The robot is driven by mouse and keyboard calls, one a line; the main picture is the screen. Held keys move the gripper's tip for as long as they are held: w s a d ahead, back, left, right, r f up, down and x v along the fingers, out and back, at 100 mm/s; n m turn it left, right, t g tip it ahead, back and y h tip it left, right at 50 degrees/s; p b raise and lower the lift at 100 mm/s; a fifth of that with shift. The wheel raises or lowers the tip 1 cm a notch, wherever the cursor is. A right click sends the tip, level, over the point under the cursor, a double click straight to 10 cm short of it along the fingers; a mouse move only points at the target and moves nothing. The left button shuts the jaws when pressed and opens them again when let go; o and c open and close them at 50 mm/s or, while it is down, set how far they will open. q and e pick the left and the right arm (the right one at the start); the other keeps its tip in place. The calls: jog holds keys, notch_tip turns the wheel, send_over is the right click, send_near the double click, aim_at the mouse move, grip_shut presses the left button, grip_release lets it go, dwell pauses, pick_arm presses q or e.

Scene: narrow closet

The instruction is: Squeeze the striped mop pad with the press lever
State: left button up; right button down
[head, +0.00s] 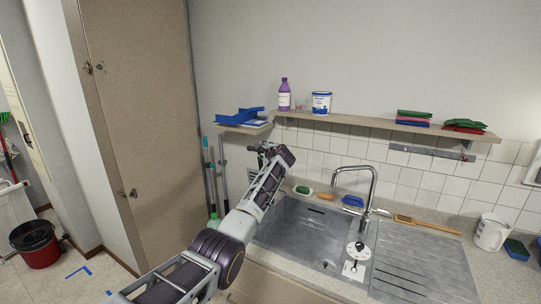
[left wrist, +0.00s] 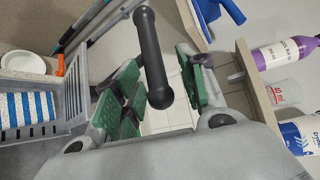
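The striped mop pad (left wrist: 38,108), blue and white, lies in a grey slotted press (left wrist: 75,100) at the left of the left wrist view. The press lever's black rounded handle (left wrist: 151,55) shows in the middle of that view. My left gripper (left wrist: 158,92) is open, with green finger pads on either side of the handle's end. I cannot tell whether a pad touches it. In the head view my left gripper (head: 272,150) is by the wall at the sink's left; I cannot make out the press or pad there. My right gripper is not in view.
The sink (head: 308,235) with its tall tap (head: 372,185) lies right of my left arm. A wall shelf (head: 370,124) holds bottles and cloths. A tall cupboard (head: 140,120) stands left, with a red-black bucket (head: 36,244) beyond.

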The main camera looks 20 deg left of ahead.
pick_arm(q)
jog(key=v, duration=1)
jog(key=shift+s+a, duration=0.15)
jog(key=shift+a, duration=0.1)
dwell(0.4)
jog(key=shift+f, duration=0.15)
dwell(0.4)
